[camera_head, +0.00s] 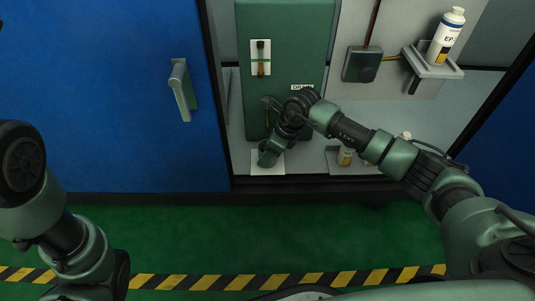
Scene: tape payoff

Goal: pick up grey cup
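My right arm reaches from the right into the open cabinet. Its gripper (268,158) is low, just above a white sheet or pad (274,169) on the cabinet floor, below the green box. I cannot make out the fingertips or whether they are open or shut. No grey cup shows clearly; the wrist and gripper hide part of the area around the pad. My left arm shows at the left edge, outside the cabinet, and its gripper is out of view.
A white bottle (446,36) stands on a shelf (433,67). A small tan container (345,156) sits right of the pad. A blue door (110,100) with a handle (181,90) is left.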

